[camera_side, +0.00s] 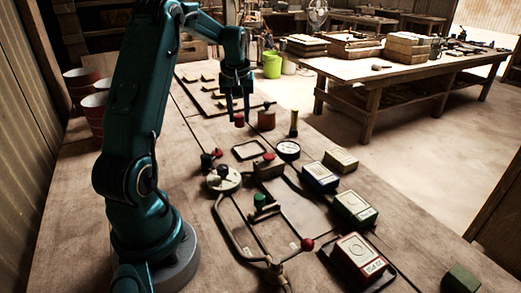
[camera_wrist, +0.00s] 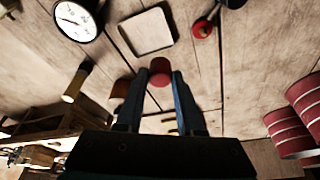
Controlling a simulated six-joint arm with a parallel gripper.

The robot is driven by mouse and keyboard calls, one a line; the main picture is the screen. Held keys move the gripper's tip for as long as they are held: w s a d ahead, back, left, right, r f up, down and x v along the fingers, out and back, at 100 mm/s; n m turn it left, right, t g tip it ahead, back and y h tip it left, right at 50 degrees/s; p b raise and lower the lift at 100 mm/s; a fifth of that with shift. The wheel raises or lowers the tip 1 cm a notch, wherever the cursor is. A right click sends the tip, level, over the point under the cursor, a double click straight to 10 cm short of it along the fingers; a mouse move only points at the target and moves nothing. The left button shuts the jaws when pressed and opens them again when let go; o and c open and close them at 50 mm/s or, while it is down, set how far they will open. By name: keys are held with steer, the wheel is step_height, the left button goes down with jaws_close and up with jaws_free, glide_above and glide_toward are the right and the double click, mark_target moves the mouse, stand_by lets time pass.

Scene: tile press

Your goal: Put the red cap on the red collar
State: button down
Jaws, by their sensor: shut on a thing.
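My gripper (camera_side: 238,118) hangs over the far part of the bench, jaws pointing down. It is shut on the small red cap (camera_side: 239,119), held at the fingertips. In the wrist view, the red cap (camera_wrist: 160,68) sits between the tips of my gripper (camera_wrist: 160,77). The red collar cannot be picked out surely. One small red piece (camera_side: 268,157) sits on a brown block, nearer the camera than the cap. Another red round piece (camera_side: 217,152) lies by a black knob, and a red piece with a dark centre (camera_wrist: 202,30) shows in the wrist view.
A brown block (camera_side: 266,120) and a yellow upright cylinder (camera_side: 294,124) stand right of my gripper. A square frame (camera_side: 249,150), a round gauge (camera_side: 288,150) and a bent tube frame (camera_side: 232,237) lie nearer. Several boxes line the right. Red pots (camera_side: 95,112) stand left.

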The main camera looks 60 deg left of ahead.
mark_target(217, 149)
steer(key=s+n, duration=0.2)
steer(key=s+n+g, duration=0.1)
steer(key=s+n, duration=0.1)
steer(key=s+a+n, duration=0.1)
steer(key=s+n, duration=0.1)
steer(key=shift+s+f+g, duration=0.3)
steer(key=shift+s, duration=0.05)
steer(key=shift+f, duration=2.8)
steer(key=shift+f, duration=0.55)
steer(key=c, duration=0.8)
jaws_free()
steer(key=shift+v, duration=5.45)
steer(key=shift+w+d, duration=0.1)
steer(key=shift+d, duration=0.15)
